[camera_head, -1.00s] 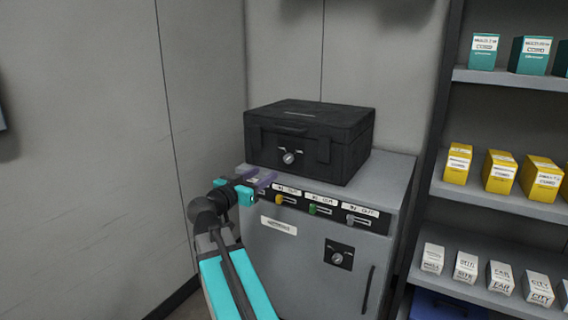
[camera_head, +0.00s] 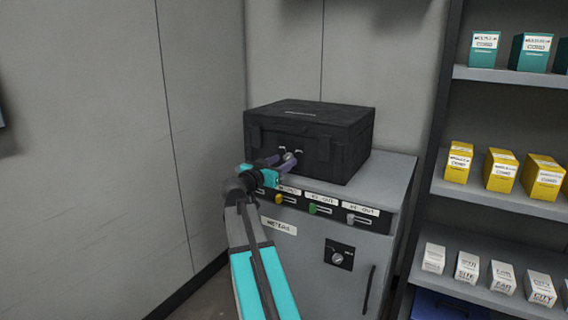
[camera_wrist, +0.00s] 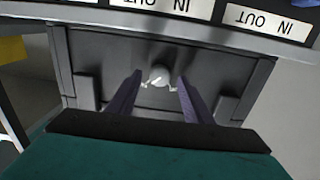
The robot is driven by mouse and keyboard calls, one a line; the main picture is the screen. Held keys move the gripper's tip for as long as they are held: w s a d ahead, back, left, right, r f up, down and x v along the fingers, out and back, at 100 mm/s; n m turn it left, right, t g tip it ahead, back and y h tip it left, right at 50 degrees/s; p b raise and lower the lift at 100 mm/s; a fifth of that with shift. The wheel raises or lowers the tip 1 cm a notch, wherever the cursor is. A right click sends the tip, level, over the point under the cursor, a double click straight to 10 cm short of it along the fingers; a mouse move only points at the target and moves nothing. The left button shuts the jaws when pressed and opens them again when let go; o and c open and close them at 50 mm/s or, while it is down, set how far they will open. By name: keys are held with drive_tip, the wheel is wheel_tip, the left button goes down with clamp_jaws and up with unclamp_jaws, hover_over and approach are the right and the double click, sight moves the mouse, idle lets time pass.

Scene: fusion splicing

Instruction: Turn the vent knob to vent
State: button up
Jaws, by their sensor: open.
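The vent knob (camera_head: 289,157) is a small round grey knob on the front of a black case (camera_head: 345,127). The case sits on top of a grey cabinet. My gripper (camera_head: 279,160) is at the case front, its purple fingers open and close to the knob. In the wrist view, the knob (camera_wrist: 159,75) shows between and beyond the two fingertips (camera_wrist: 158,76), with a light pointer or mark on it. The fingers do not appear closed on it. In the head view, the fingers hide part of the knob's surroundings, and contact cannot be told.
The grey cabinet (camera_head: 300,249) has coloured sliders with IN/OUT labels below the case, and a second dial (camera_head: 338,255) lower on its door. A shelf (camera_head: 510,195) with several small boxes stands at right. A wall is close on the left.

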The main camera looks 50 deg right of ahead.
drive_tip(key=shift+w+d, duration=0.1)
drive_tip(key=shift+d, duration=0.55)
drive_tip(key=c, duration=1.1)
drive_tip(key=shift+o, duration=0.2)
